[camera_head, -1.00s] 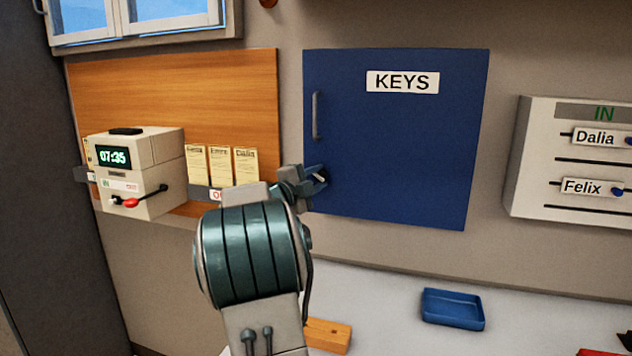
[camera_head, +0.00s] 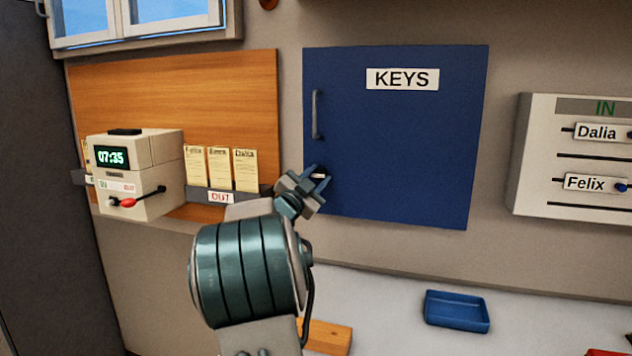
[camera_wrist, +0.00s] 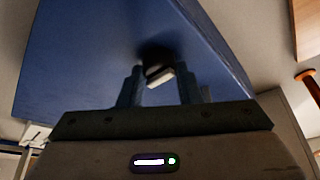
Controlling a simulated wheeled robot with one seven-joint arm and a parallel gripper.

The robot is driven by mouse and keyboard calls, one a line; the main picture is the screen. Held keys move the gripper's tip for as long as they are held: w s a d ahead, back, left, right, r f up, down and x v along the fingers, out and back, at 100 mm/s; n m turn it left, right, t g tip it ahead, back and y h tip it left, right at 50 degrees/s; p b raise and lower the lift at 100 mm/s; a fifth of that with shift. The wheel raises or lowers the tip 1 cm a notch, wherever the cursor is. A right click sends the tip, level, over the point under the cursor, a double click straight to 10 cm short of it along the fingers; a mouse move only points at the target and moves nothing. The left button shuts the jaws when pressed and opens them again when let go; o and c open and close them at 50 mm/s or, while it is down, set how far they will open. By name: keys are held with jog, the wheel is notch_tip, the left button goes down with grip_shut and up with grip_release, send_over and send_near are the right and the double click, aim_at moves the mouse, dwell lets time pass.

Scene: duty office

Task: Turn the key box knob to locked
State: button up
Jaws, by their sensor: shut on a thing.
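The blue key box (camera_head: 400,140) hangs on the wall with a "KEYS" label and a grey vertical handle at its left side. Its knob (camera_head: 320,176) is at the lower left of the door, mostly hidden by my gripper (camera_head: 318,182) in the head view. In the wrist view the knob (camera_wrist: 158,75) shows as a dark base with a light bar, tilted, between the two fingers of my gripper (camera_wrist: 160,88). The gripper is shut on the knob. The door looks closed. I cannot read any lock marking beside the knob.
A time clock (camera_head: 140,168) and an "OUT" card rack (camera_head: 221,197) are to the left on a wooden board. An IN board (camera_head: 575,155) hangs at the right. A blue tray (camera_head: 456,311) and a wooden block (camera_head: 326,337) lie on the counter below.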

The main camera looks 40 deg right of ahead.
dwell(0.4)
jog(key=o, duration=1)
jog(key=b+v, duration=0.2)
jog(key=v, duration=1.1)
jog(key=shift+s+a+f, duration=0.15)
jog(key=shift+a+f, duration=0.1)
jog(key=shift+a, duration=0.1)
